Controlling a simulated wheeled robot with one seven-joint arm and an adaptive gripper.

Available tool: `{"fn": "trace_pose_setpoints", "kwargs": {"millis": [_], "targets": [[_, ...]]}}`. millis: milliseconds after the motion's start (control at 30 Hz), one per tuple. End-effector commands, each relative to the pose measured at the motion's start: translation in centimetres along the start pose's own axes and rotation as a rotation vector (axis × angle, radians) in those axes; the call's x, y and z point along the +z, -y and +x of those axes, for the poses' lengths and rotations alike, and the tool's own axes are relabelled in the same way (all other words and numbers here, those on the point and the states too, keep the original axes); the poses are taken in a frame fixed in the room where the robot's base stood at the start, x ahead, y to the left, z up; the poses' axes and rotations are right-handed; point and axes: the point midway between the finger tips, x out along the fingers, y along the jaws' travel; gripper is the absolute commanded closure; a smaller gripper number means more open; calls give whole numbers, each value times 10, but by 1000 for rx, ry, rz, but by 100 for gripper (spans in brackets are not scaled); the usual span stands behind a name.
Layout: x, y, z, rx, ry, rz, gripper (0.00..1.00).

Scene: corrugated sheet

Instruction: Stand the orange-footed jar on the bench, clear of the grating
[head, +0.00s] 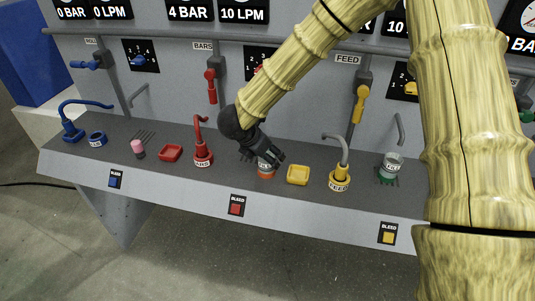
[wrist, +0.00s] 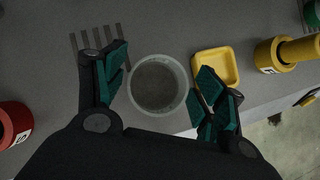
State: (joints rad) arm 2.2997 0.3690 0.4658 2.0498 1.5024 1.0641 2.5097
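The orange-footed jar (head: 266,168) is on the bench (head: 110,160), its orange foot showing under my gripper. In the wrist view it is a pale round rim (wrist: 158,85) seen from above, with a grey inside. My gripper (head: 266,157) is low around it, one dark green-padded finger on each side. In the wrist view the fingers (wrist: 160,78) are spread, with narrow gaps to the rim. The slotted grating (wrist: 97,38) lies to the jar's upper left, beside it and not under it in this view. The jar's far side is hidden in the head view.
A yellow dish (head: 297,174) stands close right of the jar, and a yellow tap (head: 340,178) beyond it. A red tap (head: 203,152) and red dish (head: 170,153) are left. A green-footed jar (head: 390,166) stands far right. The bench's front edge is near.

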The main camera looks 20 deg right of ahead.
Motion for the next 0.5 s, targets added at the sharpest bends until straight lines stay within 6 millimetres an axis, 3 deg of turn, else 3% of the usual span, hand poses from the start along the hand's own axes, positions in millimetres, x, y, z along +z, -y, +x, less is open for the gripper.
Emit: {"fn": "trace_pose_setpoints", "kwargs": {"millis": [367,500], "targets": [[2,0,-5,1,0,0,30],[1,0,-21,2,2,0,30]]}}
